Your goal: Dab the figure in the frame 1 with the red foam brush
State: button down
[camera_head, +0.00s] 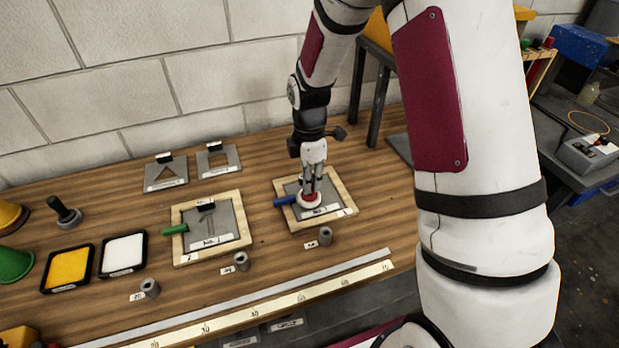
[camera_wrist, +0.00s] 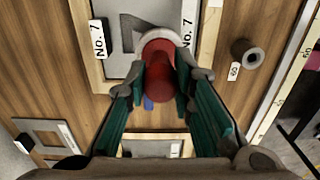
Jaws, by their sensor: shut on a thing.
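My gripper (camera_head: 309,186) is shut on the red foam brush (camera_wrist: 160,68), a red cylinder with a pale round head. It holds the brush upright over the right wooden frame (camera_head: 346,189). In the wrist view, the pale head overlaps part of a dark grey figure (camera_wrist: 135,35) on a grey plate marked "No. 7"; I cannot tell whether it touches. The rest of that figure is partly hidden. The left wooden frame (camera_head: 178,250) holds a grey plate with a dark T-like figure (camera_head: 208,218). Which frame is frame 1 is too small to read.
A green handle (camera_head: 175,229) and a blue handle (camera_head: 284,201) lie at the frames' left sides. Grey holders (camera_head: 325,236) stand in front, then a ruler strip (camera_head: 290,300). Yellow (camera_head: 68,268) and white (camera_head: 124,252) trays sit left. Two stencil plates (camera_head: 165,174) lie behind.

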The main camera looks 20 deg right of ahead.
jog(key=shift+f, duration=0.5)
dwell(0.3)
jog(key=shift+r, duration=0.1)
dwell(0.3)
jog(key=shift+r+p, duration=0.65)
jog(key=shift+r, duration=1.6)
